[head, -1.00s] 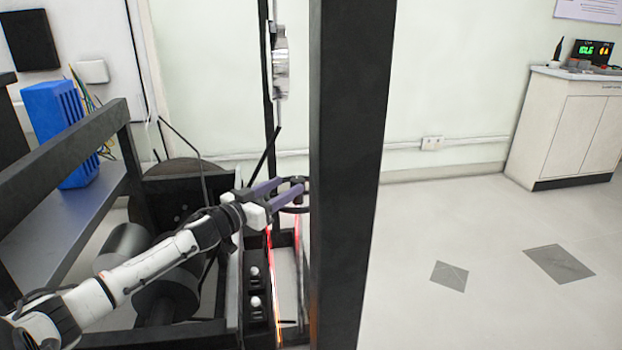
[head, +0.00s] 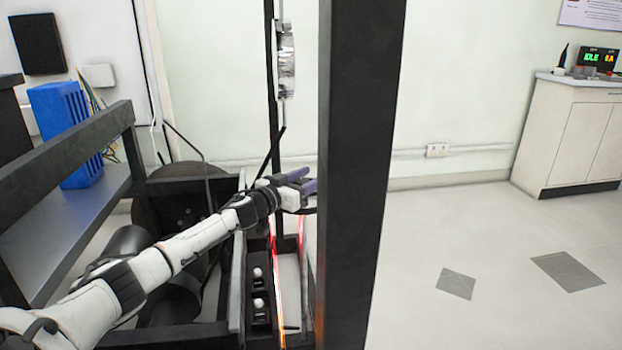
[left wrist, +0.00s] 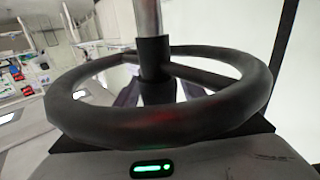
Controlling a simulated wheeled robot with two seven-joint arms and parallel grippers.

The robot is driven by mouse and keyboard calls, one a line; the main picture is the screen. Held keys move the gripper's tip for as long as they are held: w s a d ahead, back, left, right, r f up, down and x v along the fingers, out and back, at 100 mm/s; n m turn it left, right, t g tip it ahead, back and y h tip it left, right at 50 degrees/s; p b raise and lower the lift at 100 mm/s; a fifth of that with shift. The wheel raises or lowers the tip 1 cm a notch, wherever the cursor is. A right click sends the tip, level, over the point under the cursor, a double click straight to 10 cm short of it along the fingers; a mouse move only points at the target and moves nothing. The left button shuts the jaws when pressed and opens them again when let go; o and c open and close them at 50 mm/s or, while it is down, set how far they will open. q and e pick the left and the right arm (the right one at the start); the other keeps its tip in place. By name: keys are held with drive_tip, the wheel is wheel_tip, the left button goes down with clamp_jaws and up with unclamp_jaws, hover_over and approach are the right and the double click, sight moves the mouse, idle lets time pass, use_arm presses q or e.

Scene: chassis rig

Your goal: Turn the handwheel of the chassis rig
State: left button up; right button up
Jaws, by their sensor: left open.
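The handwheel (left wrist: 160,122) is a dark ring with a spoke and a central hub on a grey shaft, and it fills much of the left wrist view. In the head view only a bit of its dark rim (head: 309,211) shows beside the black post, the rest hidden by my gripper. My left gripper (head: 304,180) has purple fingers and is open at the wheel. In the left wrist view its fingers show partly behind the rim, on either side of the hub. I cannot tell whether they touch the wheel. My right gripper is not in view.
A thick black upright post (head: 358,170) stands just right of my left gripper. Black frame rails (head: 70,155) and a blue finned block (head: 62,135) are at left. A white cabinet (head: 575,135) stands far right. The floor right of the post is clear.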

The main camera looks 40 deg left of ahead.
use_arm(q)
drive_tip(key=shift+c, duration=1.1)
clamp_jaws()
